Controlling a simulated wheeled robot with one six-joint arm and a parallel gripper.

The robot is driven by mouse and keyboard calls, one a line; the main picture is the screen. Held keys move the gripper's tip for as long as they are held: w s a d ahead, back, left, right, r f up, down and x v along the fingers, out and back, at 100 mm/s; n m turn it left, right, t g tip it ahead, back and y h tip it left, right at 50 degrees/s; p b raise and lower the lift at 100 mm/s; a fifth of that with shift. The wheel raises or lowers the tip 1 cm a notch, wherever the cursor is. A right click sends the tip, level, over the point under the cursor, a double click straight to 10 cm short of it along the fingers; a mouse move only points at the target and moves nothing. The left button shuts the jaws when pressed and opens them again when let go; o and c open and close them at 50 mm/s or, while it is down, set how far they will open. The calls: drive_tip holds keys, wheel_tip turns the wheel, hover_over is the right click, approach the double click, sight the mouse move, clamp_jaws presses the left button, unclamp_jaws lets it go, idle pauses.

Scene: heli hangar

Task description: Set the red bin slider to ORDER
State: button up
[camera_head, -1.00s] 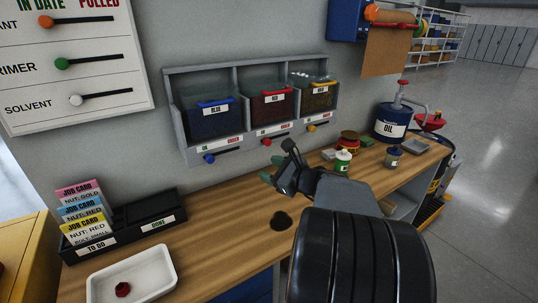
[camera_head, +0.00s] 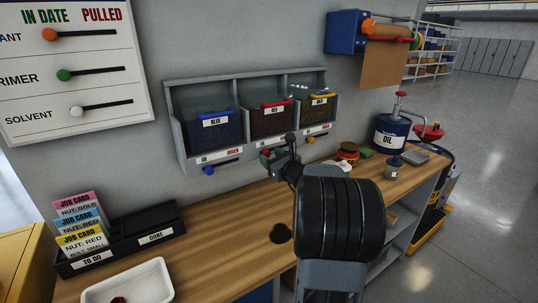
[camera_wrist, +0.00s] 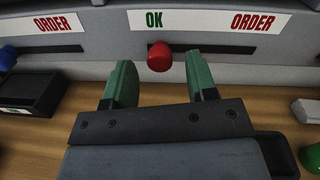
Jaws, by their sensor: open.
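The red bin (camera_head: 270,118) sits in the middle of the grey wall rack (camera_head: 176,130). Its slider, a red knob (camera_wrist: 159,57), is at the OK end of a dark slot in the wrist view. The slot runs right, under the word ORDER (camera_wrist: 252,22). My gripper (camera_wrist: 158,82) is open, with its green fingers on either side of the knob's line. The knob shows just beyond and between the fingertips, and I see no contact. In the head view my gripper (camera_head: 277,152) is in front of the red bin's label and largely hides the knob.
The blue bin's knob (camera_head: 208,171) is to the left and the yellow bin's knob (camera_head: 311,139) to the right. A wooden bench (camera_head: 215,232) lies below. A job card tray (camera_head: 120,235), a white tray (camera_head: 130,282) and an oil can (camera_head: 391,133) stand on it.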

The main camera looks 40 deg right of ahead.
drive_tip(key=shift+w, duration=0.95)
clamp_jaws()
